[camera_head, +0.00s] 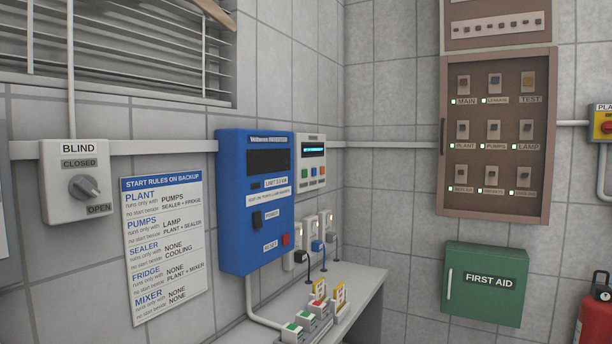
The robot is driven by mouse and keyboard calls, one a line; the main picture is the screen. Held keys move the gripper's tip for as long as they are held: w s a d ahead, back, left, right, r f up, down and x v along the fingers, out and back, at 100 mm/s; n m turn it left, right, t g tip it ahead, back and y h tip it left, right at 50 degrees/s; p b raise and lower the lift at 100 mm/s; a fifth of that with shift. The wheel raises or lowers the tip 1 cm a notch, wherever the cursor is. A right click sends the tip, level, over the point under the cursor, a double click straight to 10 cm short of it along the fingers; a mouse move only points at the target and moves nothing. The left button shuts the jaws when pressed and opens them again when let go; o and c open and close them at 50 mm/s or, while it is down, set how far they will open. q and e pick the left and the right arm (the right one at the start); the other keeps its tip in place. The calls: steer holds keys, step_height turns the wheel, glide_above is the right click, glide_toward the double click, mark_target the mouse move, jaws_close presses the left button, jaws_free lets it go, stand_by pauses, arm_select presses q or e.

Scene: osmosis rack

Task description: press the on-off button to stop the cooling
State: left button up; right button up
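A small light grey control unit (311,138) with a lit cyan display is on the left wall near the corner. It has several small coloured buttons (313,171) below the display; their labels are too small to read, so I cannot tell which is the on-off button. Beside it on the left is a blue box (232,150) with a dark display, a black switch (257,219) by the label POWER and a red button (285,239) by the label RESET. No thing in view is legibly marked as the cooling unit. Neither of my grippers is in view.
A bench (365,290) under the units carries small switch boxes (306,320) with yellow tags. Sockets with plugs (318,246) are above it. A brown breaker panel (497,135), green first aid box (486,285), red extinguisher (594,318), blind switch (82,186) and rules sign (163,245) surround them.

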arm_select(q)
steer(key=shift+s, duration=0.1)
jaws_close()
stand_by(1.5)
